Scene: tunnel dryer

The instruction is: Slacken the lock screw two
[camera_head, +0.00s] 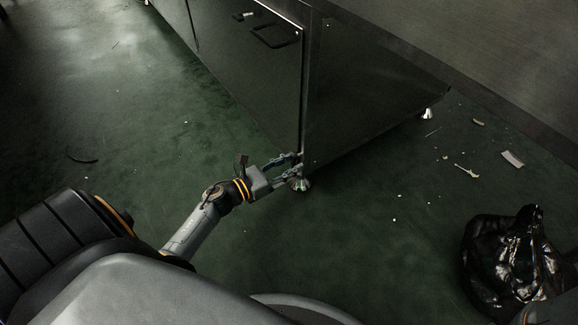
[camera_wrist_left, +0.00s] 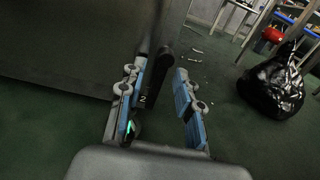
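A dark part marked "2" (camera_wrist_left: 143,100), which looks like lock screw two, shows in the left wrist view. It is a slim black upright shape close to the left-hand finger, with a small green glow near its lower end. My left gripper (camera_wrist_left: 162,98) has its blue-padded fingers apart, with a visible gap between the dark part and the right-hand finger. In the head view my left gripper (camera_head: 297,167) is low at the near bottom corner of the dark cabinet (camera_head: 345,100), by a metal foot (camera_head: 300,185). The fingers partly hide the screw there. My right gripper is not in view.
A black rubbish bag (camera_head: 508,255) lies on the green floor at the right. Small debris (camera_head: 467,171) is scattered beyond the cabinet. Another cabinet foot (camera_head: 427,114) stands at the far corner. The floor in front of the gripper is mostly clear.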

